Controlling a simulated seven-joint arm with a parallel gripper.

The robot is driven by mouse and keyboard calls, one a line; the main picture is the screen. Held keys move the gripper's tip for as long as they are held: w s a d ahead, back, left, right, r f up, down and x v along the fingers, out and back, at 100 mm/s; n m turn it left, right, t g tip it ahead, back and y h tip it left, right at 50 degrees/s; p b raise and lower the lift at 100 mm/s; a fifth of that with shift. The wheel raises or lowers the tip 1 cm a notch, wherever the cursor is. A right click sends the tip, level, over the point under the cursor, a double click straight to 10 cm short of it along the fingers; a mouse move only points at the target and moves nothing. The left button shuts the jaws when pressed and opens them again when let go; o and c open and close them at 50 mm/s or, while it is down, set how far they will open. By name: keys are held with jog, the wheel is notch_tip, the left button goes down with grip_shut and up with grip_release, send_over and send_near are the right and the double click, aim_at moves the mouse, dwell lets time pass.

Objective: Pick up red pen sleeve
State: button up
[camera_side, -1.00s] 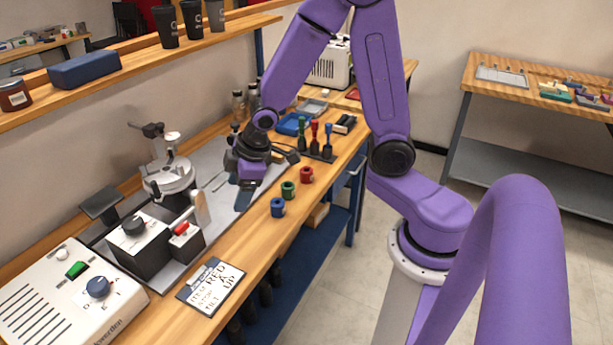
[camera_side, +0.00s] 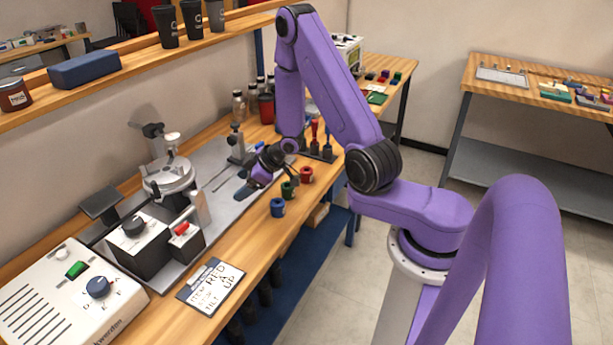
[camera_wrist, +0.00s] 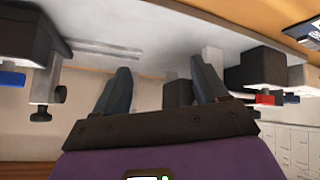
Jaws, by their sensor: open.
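The red pen sleeve (camera_side: 306,175) is a short red cylinder standing near the front edge of the wooden bench in the side view. A green sleeve (camera_side: 288,189) and a blue sleeve (camera_side: 277,207) stand in a row with it. My gripper (camera_side: 269,181) is tilted, just left of the red and green sleeves over the edge of the grey plate. In the wrist view my gripper (camera_wrist: 162,84) has its two dark fingers apart with nothing between them. I cannot make out the red sleeve in the wrist view.
A rack with upright coloured-handle tools, including a red one (camera_side: 314,131), stands behind the sleeves. The marking machine (camera_side: 168,180) and black control box (camera_side: 138,240) stand at left on the plate. A printed card (camera_side: 211,285) lies at the front. Bottles (camera_side: 239,106) stand at the back.

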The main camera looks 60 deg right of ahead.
aim_at(308, 172)
jog(key=s+d+f+m+t, duration=0.2)
jog(key=d, duration=0.1)
jog(key=shift+s+d, duration=0.1)
jog(key=shift+s, duration=0.2)
jog(key=s+d+m+t, duration=0.1)
jog(key=s+d+m+t+h, duration=0.1)
jog(key=s, duration=0.1)
jog(key=s+d+m+t+h, duration=0.1)
jog(key=s, duration=0.1)
jog(key=shift+s+f+t, duration=0.2)
jog(key=shift+f+t, duration=0.05)
jog(key=shift+t, duration=0.05)
jog(key=s+d+f+m+h, duration=0.1)
jog(key=s+d+m+h, duration=0.3)
jog(key=s+m+h, duration=0.75)
jog(key=w+d+f+n, duration=0.1)
jog(key=w+d, duration=0.2)
jog(key=w+d+n+y, duration=0.1)
jog(key=w+d, duration=0.2)
jog(key=w, duration=0.1)
jog(key=w+d+f+n+y, duration=0.1)
jog(key=w+d, duration=0.3)
jog(key=shift+w+f+n, duration=0.15)
jog(key=shift+f+n, duration=0.1)
jog(key=shift+f, duration=0.05)
jog(key=c, duration=1.1)
